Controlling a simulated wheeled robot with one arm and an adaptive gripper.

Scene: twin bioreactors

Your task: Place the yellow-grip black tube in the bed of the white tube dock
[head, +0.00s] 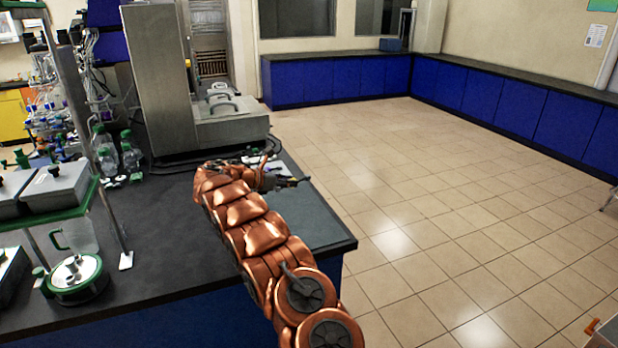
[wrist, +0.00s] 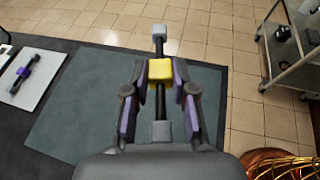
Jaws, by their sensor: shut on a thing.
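My gripper (wrist: 160,72) is shut on the yellow grip (wrist: 161,69) of a black tube (wrist: 160,100). The tube has grey end blocks and points away along the middle of the wrist view, between the purple-padded fingers. Its far end overlaps the tiled floor in the picture. A white plate (wrist: 45,68) lies on the bench at the left, with a black tube with a purple grip (wrist: 23,73) on it. I cannot tell whether this plate is the white tube dock. In the head view my gripper (head: 290,182) is over the bench's right part; the held tube is unclear there.
A grey-green mat (wrist: 75,110) lies on the dark bench under my gripper, bare where visible. A metal cart (wrist: 290,60) stands on the floor at right. In the head view, a large grey machine (head: 165,80) stands behind my arm, with bottles (head: 107,155) at left.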

